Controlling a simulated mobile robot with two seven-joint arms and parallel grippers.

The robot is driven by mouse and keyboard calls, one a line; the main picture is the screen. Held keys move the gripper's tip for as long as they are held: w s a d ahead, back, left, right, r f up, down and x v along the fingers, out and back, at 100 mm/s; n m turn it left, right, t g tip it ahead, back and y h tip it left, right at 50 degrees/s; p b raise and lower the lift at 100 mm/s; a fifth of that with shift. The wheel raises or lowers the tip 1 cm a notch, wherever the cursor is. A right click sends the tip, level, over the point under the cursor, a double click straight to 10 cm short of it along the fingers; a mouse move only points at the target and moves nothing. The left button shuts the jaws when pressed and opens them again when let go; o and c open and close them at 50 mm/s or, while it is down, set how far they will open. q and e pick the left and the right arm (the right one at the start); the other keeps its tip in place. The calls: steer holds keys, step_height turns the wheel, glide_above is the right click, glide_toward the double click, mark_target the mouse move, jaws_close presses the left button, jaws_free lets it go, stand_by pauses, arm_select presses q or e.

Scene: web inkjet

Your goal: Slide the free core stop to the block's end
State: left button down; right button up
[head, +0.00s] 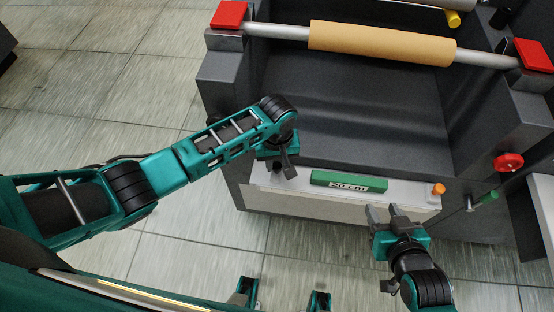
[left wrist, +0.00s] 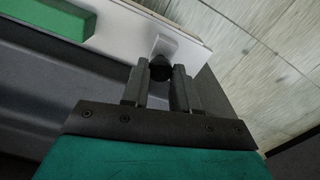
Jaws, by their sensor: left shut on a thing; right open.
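My left gripper (head: 289,168) is left of the block, low over the ledge's left end. In the left wrist view its fingers (left wrist: 163,72) are shut on a dark knob (left wrist: 160,70) of a small pale stop (left wrist: 178,46), apart from the green block. The head view hides most of this stop behind the gripper. My right gripper (head: 384,211) is open and empty at the ledge's front edge, right of the block.
An orange knob (head: 438,189) stands at the ledge's right end. A tan roll (head: 380,42) on a metal shaft crosses the dark machine behind, between red caps (head: 229,14). A red knob (head: 508,162) and green handle (head: 489,196) are at right. Tiled floor lies in front.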

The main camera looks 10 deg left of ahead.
arm_select(q)
steer(key=shift+d, duration=0.1)
glide_above(305, 178)
steer(key=shift+s, duration=0.1)
stand_by(0.5)
steer(key=c, duration=0.9)
jaws_free()
steer(key=shift+o, duration=0.2)
